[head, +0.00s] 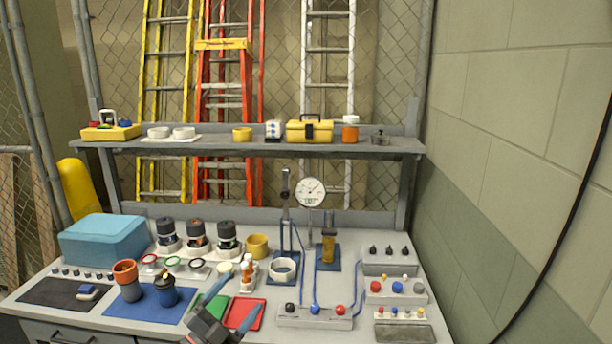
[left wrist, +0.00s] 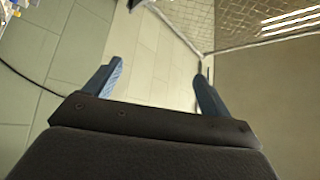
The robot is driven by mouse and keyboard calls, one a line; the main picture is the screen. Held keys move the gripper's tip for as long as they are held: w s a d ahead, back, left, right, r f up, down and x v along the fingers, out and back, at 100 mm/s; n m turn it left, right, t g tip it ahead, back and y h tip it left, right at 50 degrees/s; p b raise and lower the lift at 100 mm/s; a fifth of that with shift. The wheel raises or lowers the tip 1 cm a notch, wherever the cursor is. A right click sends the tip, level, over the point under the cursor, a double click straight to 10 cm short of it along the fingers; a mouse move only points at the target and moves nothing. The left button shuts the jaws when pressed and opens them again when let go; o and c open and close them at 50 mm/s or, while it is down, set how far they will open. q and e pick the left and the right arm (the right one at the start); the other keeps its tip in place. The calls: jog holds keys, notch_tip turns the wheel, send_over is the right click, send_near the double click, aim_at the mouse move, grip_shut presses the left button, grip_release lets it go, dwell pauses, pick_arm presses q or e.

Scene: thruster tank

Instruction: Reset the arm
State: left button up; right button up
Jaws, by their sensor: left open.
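My left gripper (head: 230,296) shows at the bottom of the head view, in front of the workbench. Its two blue-grey fingers are spread apart, with nothing between them. In the left wrist view the open fingers (left wrist: 158,82) point toward a pale block wall and floor, and the gap between them is empty. The gripper hides part of a green mat (head: 207,306) and a red tray (head: 246,312) in the head view. My right gripper is in neither view.
The grey workbench (head: 400,262) holds an orange-topped cylinder (head: 126,274), a dark blue cup (head: 166,290), a light blue box (head: 103,240), a dial gauge (head: 311,192) and a control box with coloured knobs (head: 315,315). A shelf (head: 250,147) runs behind. A block wall (head: 520,150) stands at right.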

pick_arm(q)
jog(key=s+a+f+n+g+y, duration=0.2)
jog(key=s+a+f+n+y, duration=0.3)
jog(key=f+n+y, duration=0.4)
jog(key=s+a+f+n+g+y, duration=0.3)
jog(key=s+a+f+n+y, duration=0.2)
jog(key=f+n+y, duration=0.4)
jog(key=s+d+f+g+h, duration=0.2)
jog(key=s+f+g, duration=0.35)
jog(key=s, duration=0.45)
jog(key=s+d+f+g+h, duration=0.2)
jog(key=s+f+g, duration=0.2)
jog(key=s+f, duration=0.45)
jog(key=s+d+f, duration=0.1)
jog(key=s+f, duration=0.1)
jog(key=f, duration=1.1)
jog(key=s+d+f+g, duration=0.1)
jog(key=s+f, duration=0.1)
jog(key=f, duration=1.1)
jog(key=s+f+g, duration=0.1)
jog(key=s+f, duration=0.1)
jog(key=f, duration=1.1)
jog(key=shift+s+d+h, duration=0.3)
jog(key=shift+d, duration=0.1)
